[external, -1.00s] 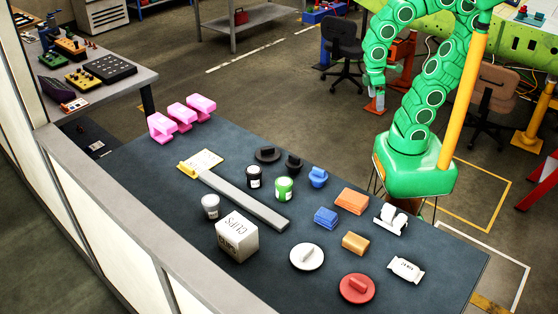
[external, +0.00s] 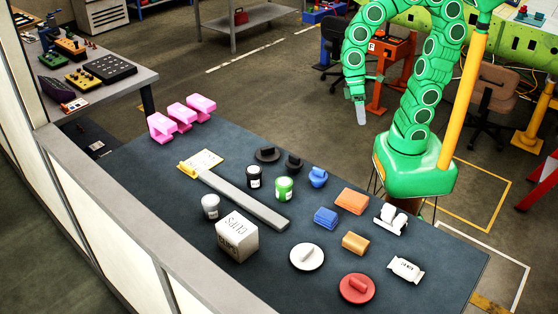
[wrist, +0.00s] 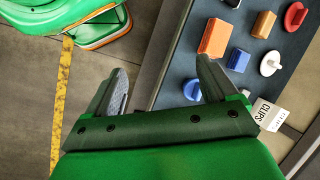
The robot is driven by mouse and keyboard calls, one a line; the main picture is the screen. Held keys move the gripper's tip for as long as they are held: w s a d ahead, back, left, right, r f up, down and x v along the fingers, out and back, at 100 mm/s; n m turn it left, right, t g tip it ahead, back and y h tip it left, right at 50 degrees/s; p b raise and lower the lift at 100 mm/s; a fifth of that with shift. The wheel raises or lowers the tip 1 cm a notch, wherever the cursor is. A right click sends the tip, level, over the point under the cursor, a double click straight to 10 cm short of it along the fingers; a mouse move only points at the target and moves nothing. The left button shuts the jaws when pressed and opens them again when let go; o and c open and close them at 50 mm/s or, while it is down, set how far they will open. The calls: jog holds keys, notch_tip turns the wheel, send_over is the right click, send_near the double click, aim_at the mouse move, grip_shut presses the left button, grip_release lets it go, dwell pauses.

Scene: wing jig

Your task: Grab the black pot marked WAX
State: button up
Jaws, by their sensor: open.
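A black pot (external: 254,177) with a white label stands upright on the dark table, left of a green-labelled pot (external: 284,188). The label is too small to read. A grey pot (external: 210,207) stands nearer the front. My gripper (external: 360,117) hangs in the air beyond the table's far edge, well to the right of the black pot and apart from it. In the wrist view my gripper (wrist: 160,84) is open and empty, with bare floor and the table edge between its fingers. The black pot does not show in the wrist view.
A grey bar (external: 243,201) lies just beside the black pot. A white CLIPS box (external: 237,236) stands in front. Black handled discs (external: 267,154) and a blue knobbed item (external: 318,176) sit close by. Pink brackets (external: 182,118) stand at the far left.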

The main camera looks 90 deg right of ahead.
jog(key=w+a+m+y, duration=0.4)
jog(key=w+a, duration=0.3)
jog(key=w, duration=0.2)
jog(key=m+t+y, duration=0.4)
jog(key=m+t, duration=0.3)
jog(key=m, duration=0.9)
send_over(251, 185)
jog(key=s+d, duration=0.3)
jog(key=d, duration=0.1)
jog(key=f, duration=1)
jog(key=shift+d+f, duration=0.2)
jog(key=shift+f, duration=0.15)
jog(key=shift+w+d+f, duration=0.25)
jog(key=shift+w+f, duration=0.1)
jog(key=shift+f, duration=2.2)
notch_tip(251, 185, down, 3)
jog(key=shift+x, duration=0.9)
jog(key=shift+w+a, duration=0.3)
jog(key=shift+a, duration=0.25)
